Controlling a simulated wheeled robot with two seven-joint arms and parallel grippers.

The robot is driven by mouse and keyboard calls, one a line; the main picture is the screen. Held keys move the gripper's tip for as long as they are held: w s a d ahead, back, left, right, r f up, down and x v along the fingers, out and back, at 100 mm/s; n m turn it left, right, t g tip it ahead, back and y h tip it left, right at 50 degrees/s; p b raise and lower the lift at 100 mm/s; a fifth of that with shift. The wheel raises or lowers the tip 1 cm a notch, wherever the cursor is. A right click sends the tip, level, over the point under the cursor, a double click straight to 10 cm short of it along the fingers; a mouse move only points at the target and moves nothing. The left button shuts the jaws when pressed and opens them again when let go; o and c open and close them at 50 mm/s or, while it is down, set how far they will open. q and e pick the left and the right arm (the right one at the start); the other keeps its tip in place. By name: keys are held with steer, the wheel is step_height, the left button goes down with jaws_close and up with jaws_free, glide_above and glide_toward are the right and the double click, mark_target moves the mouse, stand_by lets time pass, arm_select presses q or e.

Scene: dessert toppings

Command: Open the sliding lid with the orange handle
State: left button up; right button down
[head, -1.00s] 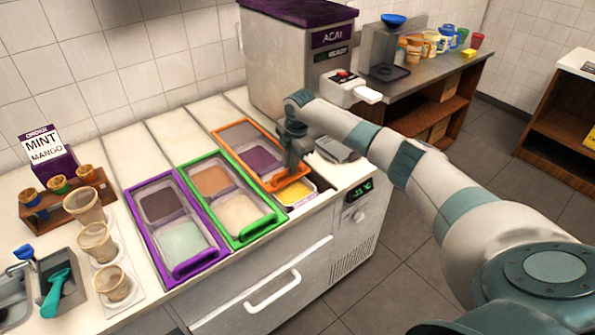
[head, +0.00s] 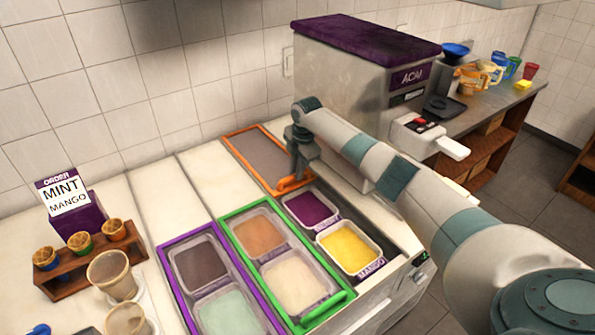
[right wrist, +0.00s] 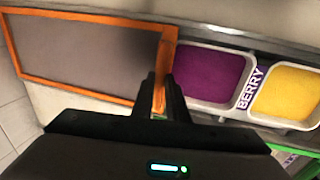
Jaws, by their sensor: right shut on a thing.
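The orange-framed sliding lid (head: 258,157) lies back toward the wall in the head view, clear of its two tubs. Its orange handle (head: 296,183) is at the near end, and my right gripper (head: 299,172) is shut on it. The purple berry tub (head: 310,208) and yellow mango tub (head: 349,249) stand uncovered in front of it. In the right wrist view the lid (right wrist: 85,55) is at left, with the handle (right wrist: 160,98) between the fingers and the berry tub (right wrist: 208,75) just right of it. My left gripper is not in view.
A green-framed lid (head: 262,215) and a purple-framed lid (head: 180,290) cover tubs to the left. The acai machine (head: 350,90) stands close to the right of the orange lid. Cones in a wooden rack (head: 88,260) and cups are at far left.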

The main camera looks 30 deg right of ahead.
steer(key=shift+w+f, duration=0.1)
steer(key=shift+w, duration=0.15)
steer(key=shift+s, duration=0.1)
steer(key=c, duration=1.7)
jaws_free()
steer(key=shift+c, duration=0.2)
steer(key=shift+r, duration=0.35)
steer(key=s+r+b, duration=0.3)
steer(key=r+b, duration=0.1)
steer(key=r, duration=1.2)
steer(key=shift+s+d+r, duration=0.15)
steer(key=shift+r, duration=0.1)
